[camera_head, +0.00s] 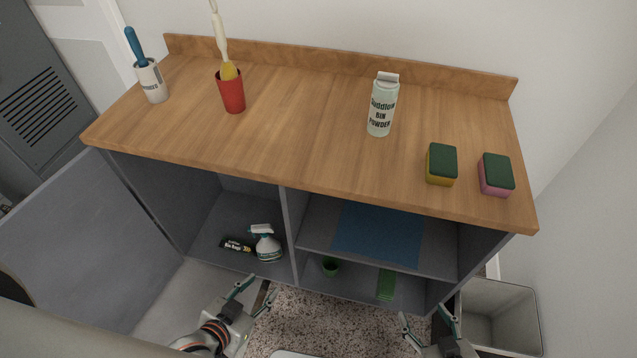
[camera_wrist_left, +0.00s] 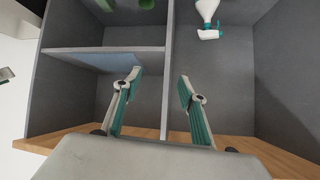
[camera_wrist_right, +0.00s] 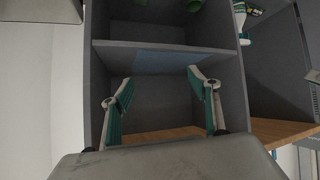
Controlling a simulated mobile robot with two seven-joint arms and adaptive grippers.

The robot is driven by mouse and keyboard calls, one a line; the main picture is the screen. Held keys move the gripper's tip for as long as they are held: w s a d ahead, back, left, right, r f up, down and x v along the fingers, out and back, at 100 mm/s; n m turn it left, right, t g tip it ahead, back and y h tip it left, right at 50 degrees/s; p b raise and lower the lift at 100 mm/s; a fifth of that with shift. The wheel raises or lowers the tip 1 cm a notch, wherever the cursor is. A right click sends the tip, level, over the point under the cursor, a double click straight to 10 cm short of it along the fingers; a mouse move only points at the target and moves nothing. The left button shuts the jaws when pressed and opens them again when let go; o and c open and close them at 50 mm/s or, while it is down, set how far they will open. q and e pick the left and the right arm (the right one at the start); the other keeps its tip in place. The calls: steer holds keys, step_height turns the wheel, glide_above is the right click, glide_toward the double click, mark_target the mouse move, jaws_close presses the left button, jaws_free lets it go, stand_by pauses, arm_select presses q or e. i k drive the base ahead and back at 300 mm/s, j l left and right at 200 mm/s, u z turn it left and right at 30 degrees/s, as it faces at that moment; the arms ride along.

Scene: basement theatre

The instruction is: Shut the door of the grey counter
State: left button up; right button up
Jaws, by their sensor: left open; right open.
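The grey counter (camera_head: 290,225) has a wooden top and an open front. Its grey door (camera_head: 95,240) is on the left side and stands wide open, swung out toward me; part of its lower left is hidden behind my arm. My left gripper (camera_head: 255,291) is open and empty in front of the left compartment, right of the door and apart from it. It also shows in the left wrist view (camera_wrist_left: 160,78), facing the divider. My right gripper (camera_head: 424,315) is open and empty before the right compartment; it also shows in the right wrist view (camera_wrist_right: 160,78).
The right side has a shelf with a blue mat (camera_head: 378,232), a green cup (camera_head: 330,266) and a green item (camera_head: 386,284). A grey bin (camera_head: 502,316) stands right.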

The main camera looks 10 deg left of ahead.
mark_target(86, 251)
steer(key=k+j+u, duration=0.15)
steer(key=j, duration=0.25)
steer(key=k+j+u, duration=0.15)
steer(key=j, duration=0.25)
steer(key=k+j+u, duration=0.15)
steer(key=k+j, duration=0.15)
steer(key=j, duration=0.15)
steer(key=k+j+u, duration=0.15)
steer(key=j, duration=0.3)
steer(key=k+j+u, duration=0.15)
steer(key=j, duration=0.3)
steer(key=j+u, duration=0.15)
steer(key=j, duration=0.35)
steer(key=k+j+u, duration=0.15)
steer(key=j, duration=0.35)
